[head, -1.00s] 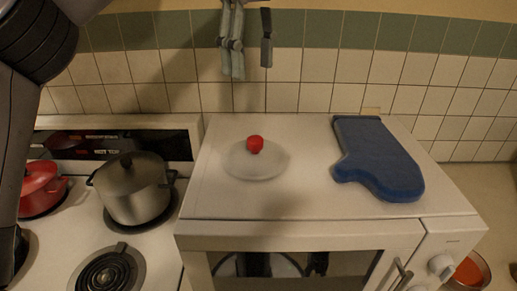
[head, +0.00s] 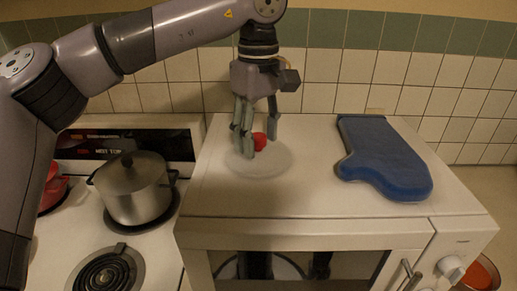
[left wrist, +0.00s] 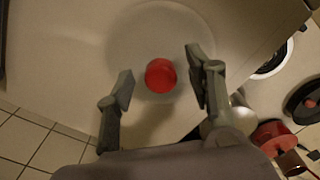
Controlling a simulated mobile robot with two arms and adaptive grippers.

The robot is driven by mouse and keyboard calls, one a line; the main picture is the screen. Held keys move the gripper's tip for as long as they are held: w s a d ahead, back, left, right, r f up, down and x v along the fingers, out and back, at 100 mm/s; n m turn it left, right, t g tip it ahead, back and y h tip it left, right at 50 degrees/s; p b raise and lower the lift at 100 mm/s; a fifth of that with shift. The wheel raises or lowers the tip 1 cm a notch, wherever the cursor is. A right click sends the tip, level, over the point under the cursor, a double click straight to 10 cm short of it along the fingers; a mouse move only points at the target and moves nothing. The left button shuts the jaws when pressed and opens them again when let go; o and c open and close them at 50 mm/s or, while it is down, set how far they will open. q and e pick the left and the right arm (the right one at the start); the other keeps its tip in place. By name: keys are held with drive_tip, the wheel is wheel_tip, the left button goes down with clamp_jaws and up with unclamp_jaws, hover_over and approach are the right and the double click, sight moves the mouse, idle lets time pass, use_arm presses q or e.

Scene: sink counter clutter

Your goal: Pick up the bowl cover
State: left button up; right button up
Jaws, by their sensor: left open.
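The bowl cover (head: 278,163) is a translucent, round lid with a red knob (head: 259,141). It lies on top of the white microwave, left of its middle. My left gripper (head: 254,143) points down over the cover, with its fingers beside the knob. In the left wrist view the red knob (left wrist: 160,75) sits between the two spread fingertips, and the cover (left wrist: 125,40) shows as a pale disc beneath. The left gripper (left wrist: 158,82) is open and holds nothing. My right gripper is not in view.
A blue oven mitt (head: 385,158) lies on the right of the microwave top (head: 320,195). A lidded steel pot (head: 134,192) stands on the stove to the left. The tiled wall (head: 350,70) is close behind. A bowl with something orange (head: 478,275) is at the lower right.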

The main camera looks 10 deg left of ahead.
use_arm(q)
drive_tip(key=shift+f, duration=0.35)
drive_tip(key=shift+c, duration=0.4)
clamp_jaws()
